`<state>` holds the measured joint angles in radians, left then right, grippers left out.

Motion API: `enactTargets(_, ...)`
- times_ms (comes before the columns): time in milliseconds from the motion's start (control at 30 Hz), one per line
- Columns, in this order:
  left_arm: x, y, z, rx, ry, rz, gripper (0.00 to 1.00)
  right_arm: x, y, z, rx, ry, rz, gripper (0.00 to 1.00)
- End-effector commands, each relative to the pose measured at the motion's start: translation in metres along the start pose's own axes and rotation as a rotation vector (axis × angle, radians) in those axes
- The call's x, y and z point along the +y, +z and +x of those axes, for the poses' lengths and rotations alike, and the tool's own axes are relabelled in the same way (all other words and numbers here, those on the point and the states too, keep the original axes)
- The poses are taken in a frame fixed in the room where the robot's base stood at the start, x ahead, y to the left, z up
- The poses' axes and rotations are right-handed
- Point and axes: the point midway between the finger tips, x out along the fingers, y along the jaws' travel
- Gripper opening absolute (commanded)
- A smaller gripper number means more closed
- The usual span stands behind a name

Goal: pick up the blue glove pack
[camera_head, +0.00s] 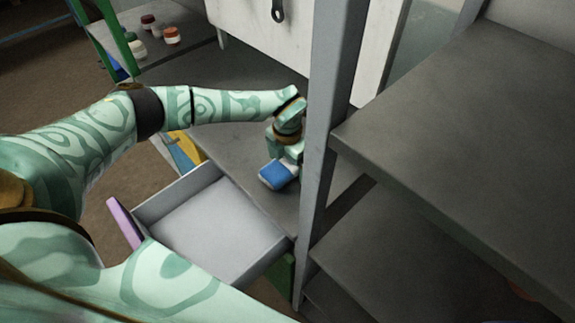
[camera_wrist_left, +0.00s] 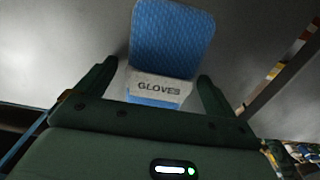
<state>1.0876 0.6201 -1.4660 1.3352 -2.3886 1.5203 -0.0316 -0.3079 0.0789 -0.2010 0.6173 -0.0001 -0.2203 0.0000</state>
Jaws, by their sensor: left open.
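The blue glove pack (camera_head: 274,175) lies on the grey worktop (camera_head: 232,150), just behind the open drawer. It is blue with a white band, and in the left wrist view the pack (camera_wrist_left: 172,38) shows the word GLOVES on that band. My left gripper (camera_head: 287,160) reaches down to the pack from behind it. In the left wrist view the fingers of my left gripper (camera_wrist_left: 157,85) are apart, one on each side of the pack's near end, with a gap visible on both sides. My right gripper is not in view.
An open, empty-looking grey drawer (camera_head: 205,225) with a purple front (camera_head: 126,222) juts out below the worktop. A grey upright post (camera_head: 328,130) stands close to the right of my left gripper. Dark shelves (camera_head: 470,130) fill the right. Several small jars (camera_head: 171,36) stand at the back left.

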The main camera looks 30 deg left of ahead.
Motion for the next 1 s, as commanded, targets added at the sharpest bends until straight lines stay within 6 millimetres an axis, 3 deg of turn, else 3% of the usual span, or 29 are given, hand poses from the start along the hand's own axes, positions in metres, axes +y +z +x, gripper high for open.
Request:
enactTargets(33, 0.000, 0.000, 0.000, 0.000, 0.000, 0.000, 0.85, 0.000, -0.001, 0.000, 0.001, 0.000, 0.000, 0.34)
enactTargets(167, 0.000, 0.000, 0.000, 0.000, 0.000, 0.000, 0.49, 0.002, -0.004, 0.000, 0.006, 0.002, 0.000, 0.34)
enactTargets(200, 0.000, 0.000, 0.000, 0.000, 0.000, 0.000, 0.44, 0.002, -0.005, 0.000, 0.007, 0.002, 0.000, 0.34)
enactTargets(633, 0.001, 0.001, -0.011, -0.003, 0.001, 0.000, 0.44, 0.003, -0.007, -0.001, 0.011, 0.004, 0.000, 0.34)
enactTargets(800, 0.001, -0.001, -0.038, -0.004, 0.000, 0.000, 0.44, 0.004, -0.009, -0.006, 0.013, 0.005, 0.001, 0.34)
enactTargets(1000, 0.005, -0.038, -0.081, -0.003, 0.001, -0.001, 0.44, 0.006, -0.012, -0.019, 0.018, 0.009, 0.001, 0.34)
